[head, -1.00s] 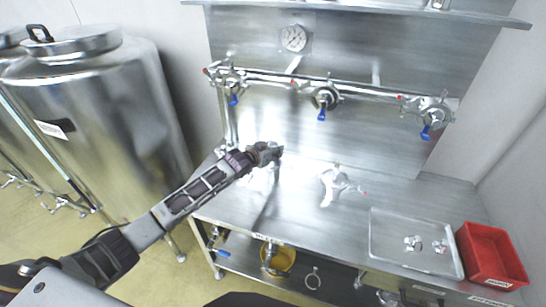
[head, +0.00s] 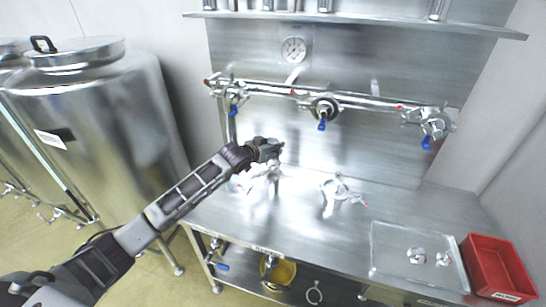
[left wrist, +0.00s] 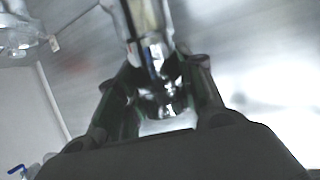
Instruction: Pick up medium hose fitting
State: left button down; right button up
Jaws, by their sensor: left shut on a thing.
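My left gripper (head: 269,150) is above the left part of the steel bench, in front of the back panel. In the left wrist view its two dark fingers (left wrist: 158,95) are closed around a shiny metal hose fitting (left wrist: 150,50), which runs up out of the top of the picture. In the head view this fitting is mostly hidden by the gripper, and I cannot tell its size there. A metal valve piece (head: 335,190) stands on the bench to the right of the gripper. My right gripper is not in view.
A steel tray (head: 390,240) with small metal fittings (head: 416,256) lies on the bench at right, beside a red bin (head: 497,268). A pipe with blue-handled valves (head: 322,108) crosses the panel. A shelf (head: 370,26) runs above. A large tank (head: 100,110) stands at left.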

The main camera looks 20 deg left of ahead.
aim_at(273, 141)
pick_arm(q)
jog(key=shift+r, duration=1.75)
